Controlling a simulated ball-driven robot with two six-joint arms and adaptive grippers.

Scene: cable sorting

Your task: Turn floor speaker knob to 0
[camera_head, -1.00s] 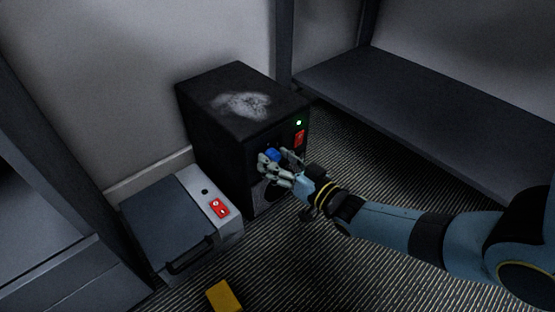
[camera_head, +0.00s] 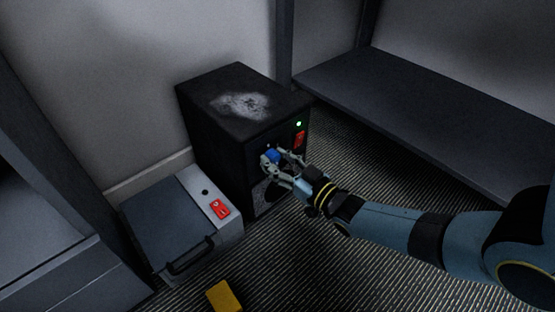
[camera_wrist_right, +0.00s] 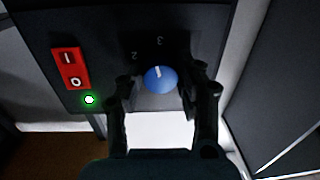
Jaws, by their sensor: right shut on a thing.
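The floor speaker (camera_head: 215,130) is a black box standing on the floor near the wall, with a whitish patch on top. Its blue knob (camera_head: 273,156) is on the front face. My right gripper (camera_head: 276,160) is at that face with its fingers on either side of the knob, shut on it. In the right wrist view the knob (camera_wrist_right: 160,79) sits between the two dark fingers (camera_wrist_right: 166,84). Its white mark points up, roughly toward the printed 3; a 2 shows to the left. Other numbers are hidden or unreadable. My left gripper is out of view.
A red switch (camera_head: 299,139) and a lit green light (camera_head: 299,123) are on the speaker's front. A grey case (camera_head: 165,225) with a red switch stands left of it. A yellow block (camera_head: 223,297) lies on the floor. A dark shelf (camera_head: 430,110) is at right.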

